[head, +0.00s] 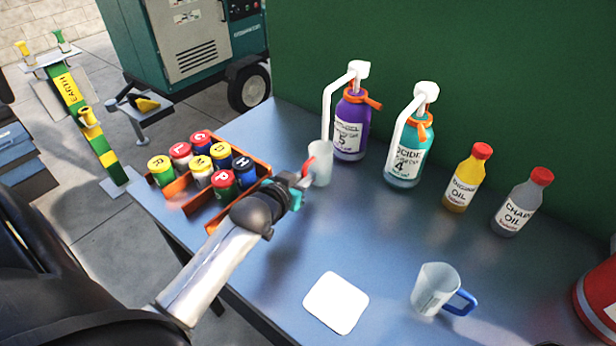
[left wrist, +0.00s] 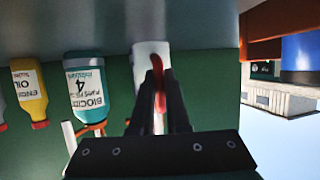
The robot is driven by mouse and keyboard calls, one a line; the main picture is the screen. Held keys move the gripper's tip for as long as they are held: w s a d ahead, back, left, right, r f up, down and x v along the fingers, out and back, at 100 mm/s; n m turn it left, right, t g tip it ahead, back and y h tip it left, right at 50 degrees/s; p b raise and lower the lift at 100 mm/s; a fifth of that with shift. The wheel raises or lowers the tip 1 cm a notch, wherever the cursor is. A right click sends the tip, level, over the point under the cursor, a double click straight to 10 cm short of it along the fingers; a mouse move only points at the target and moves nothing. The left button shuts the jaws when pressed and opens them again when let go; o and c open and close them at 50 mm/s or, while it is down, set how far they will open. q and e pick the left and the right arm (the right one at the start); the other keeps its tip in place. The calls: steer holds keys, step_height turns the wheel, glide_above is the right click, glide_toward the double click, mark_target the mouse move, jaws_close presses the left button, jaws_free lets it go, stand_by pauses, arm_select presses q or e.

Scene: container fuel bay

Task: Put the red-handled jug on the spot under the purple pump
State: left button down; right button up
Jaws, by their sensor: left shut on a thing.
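The purple pump (head: 351,125) is a purple bottle with an orange collar and a white spout bending down its left side. The red-handled jug (head: 320,163) is pale and upright, just left of the purple bottle and below the spout's end. My left gripper (head: 303,184) is shut on its red handle from the front left. In the left wrist view the red handle (left wrist: 158,80) sits between the fingers, with the pale jug (left wrist: 150,50) behind. The spot under the jug is hidden, and I cannot tell whether the jug touches the table. My right gripper is not in view.
A teal pump bottle (head: 408,150) stands right of the purple one, then a yellow bottle (head: 467,178) and a grey bottle (head: 522,202). An orange crate (head: 262,172) of coloured cans is at left. A blue-handled jug (head: 436,290) and white pad (head: 336,303) are in front.

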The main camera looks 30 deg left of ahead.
arm_select(q)
steer(key=shift+w+a+f+b, duration=0.1)
steer(key=shift+w+f+b, duration=0.2)
steer(key=shift+w+f, duration=0.6)
steer(key=shift+r, duration=0.15)
steer(key=shift+f, duration=0.2)
steer(key=c, duration=0.9)
jaws_free()
steer(key=shift+r, duration=0.1)
steer(key=shift+r, duration=0.2)
steer(key=p+v, duration=0.2)
steer(key=v, duration=1)
